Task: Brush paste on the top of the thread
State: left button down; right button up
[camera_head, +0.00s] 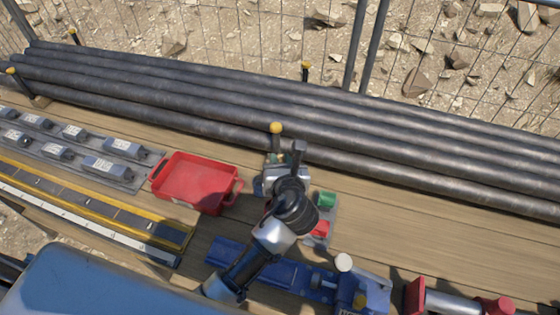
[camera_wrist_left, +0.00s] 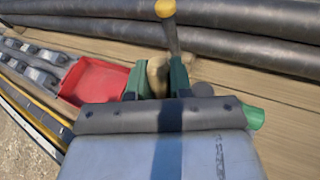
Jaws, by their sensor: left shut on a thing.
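My left gripper (camera_head: 278,160) reaches over the wooden bench beside the red tray. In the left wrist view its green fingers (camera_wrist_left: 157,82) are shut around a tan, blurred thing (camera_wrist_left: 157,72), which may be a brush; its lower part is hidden. A green container (camera_head: 327,199) and a red one (camera_head: 320,229) stand on a small grey tray, right of my left wrist. I cannot tell whether either holds the paste. The green one also shows in the left wrist view (camera_wrist_left: 253,117). I cannot make out a thread clearly. My right gripper is not in view.
The red tray (camera_head: 193,205) looks empty. Grey blocks (camera_head: 108,166) lie at left. A blue tool (camera_head: 362,295) and a silver cylinder with red ends (camera_head: 452,301) lie at front right. Planks at right are clear.

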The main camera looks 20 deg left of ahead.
pick_arm(q)
jog(key=shift+s+f+p, duration=0.1)
jog(key=shift+f+p, duration=0.15)
jog(key=shift+p, duration=0.15)
dwell(1.4)
notch_tip(320, 180, up, 8)
jog(key=p, duration=0.9)
jog(key=shift+f+p, duration=0.25)
jog(key=shift+p, duration=0.15)
dwell(0.4)
